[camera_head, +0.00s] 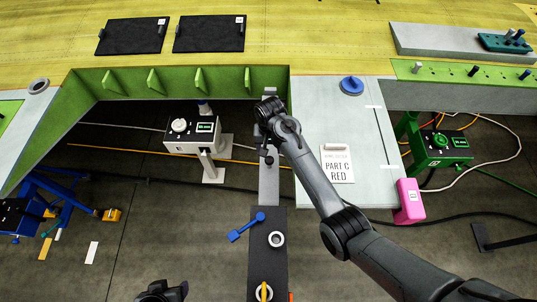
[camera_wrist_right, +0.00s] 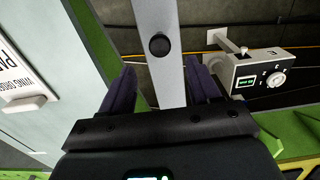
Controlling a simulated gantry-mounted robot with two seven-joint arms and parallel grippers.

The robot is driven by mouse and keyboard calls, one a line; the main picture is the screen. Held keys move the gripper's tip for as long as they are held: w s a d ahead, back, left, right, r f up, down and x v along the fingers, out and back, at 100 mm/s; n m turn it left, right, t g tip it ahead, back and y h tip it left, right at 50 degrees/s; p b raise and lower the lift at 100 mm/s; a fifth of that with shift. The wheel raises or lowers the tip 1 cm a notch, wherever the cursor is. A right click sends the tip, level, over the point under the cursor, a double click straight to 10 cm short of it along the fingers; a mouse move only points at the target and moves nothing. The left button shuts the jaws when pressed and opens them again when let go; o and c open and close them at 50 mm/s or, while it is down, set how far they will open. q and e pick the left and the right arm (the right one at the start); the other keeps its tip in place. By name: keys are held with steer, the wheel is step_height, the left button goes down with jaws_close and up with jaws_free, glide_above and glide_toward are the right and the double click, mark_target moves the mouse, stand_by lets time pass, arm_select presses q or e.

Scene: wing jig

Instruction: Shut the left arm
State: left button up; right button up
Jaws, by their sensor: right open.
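A long flat grey bar (camera_head: 268,187), which looks like a jig arm, runs between the green wing frame and the dark grey bench. In the right wrist view the bar (camera_wrist_right: 158,20) carries a round black knob (camera_wrist_right: 159,45). My right gripper (camera_head: 266,148) is over the bar's upper part. In the right wrist view its fingers (camera_wrist_right: 163,75) are spread apart, one on each side of the bar; whether they touch it I cannot tell. My left gripper (camera_head: 162,292) is a dark shape at the bottom edge, and its fingers are unclear.
A white control box (camera_head: 192,135) with a dial stands left of the bar. A pale panel (camera_head: 335,120) with a "PART C RED" sign is to the right. The dark bench (camera_head: 257,228) holds a blue tool (camera_head: 246,226) and a white ring (camera_head: 276,239). Cables cross the floor.

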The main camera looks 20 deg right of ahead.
mark_target(269, 159)
step_height(269, 159, down, 8)
steer(key=shift+r, duration=0.1)
stand_by(0.4)
jaws_close()
